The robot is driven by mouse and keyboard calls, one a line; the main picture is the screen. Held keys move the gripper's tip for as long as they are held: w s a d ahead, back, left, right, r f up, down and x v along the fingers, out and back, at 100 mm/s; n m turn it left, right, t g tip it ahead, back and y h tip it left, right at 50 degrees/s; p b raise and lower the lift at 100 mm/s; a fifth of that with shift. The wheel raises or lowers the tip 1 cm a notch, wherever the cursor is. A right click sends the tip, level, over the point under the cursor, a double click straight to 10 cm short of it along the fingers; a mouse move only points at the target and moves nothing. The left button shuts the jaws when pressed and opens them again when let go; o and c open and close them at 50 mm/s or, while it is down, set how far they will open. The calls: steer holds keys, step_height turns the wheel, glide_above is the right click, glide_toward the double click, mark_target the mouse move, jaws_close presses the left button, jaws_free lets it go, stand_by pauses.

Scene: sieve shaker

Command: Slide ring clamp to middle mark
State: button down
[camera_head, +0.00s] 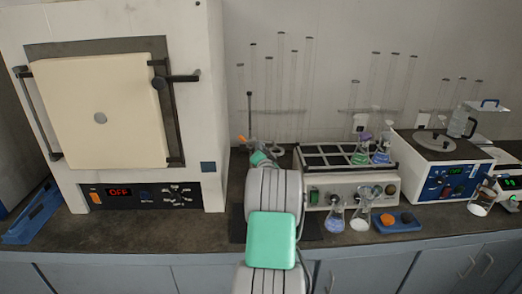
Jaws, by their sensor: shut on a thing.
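A thin dark upright rod (249,115) stands on the counter between the furnace and the shaker. A small orange part (243,139), which looks like part of the ring clamp, is low on this rod. My gripper (254,150) is at the rod beside the orange part, shut on what appears to be the ring clamp. My own arm hides most of the gripper and the stand's lower part. The fingertips and any marks on the rod are too small or hidden to make out.
A large furnace (210,110) stands close on the left. A shaker (345,187) with flasks is close on the right, with more flasks (336,222) in front. Glass tubes (281,75) stand behind. A centrifuge-like device (440,165) is farther right.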

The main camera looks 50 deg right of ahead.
steer(key=shift+s+d+f, duration=0.15)
steer(key=shift+s, duration=0.05)
steer(key=c, duration=1.5)
jaws_free()
steer(key=o, duration=0.3)
steer(key=shift+s+d, duration=0.1)
steer(key=shift+s, duration=0.05)
steer(key=b+v, duration=0.1)
steer(key=v, duration=0.6)
steer(key=shift+a, duration=0.45)
steer(key=shift+s, duration=0.1)
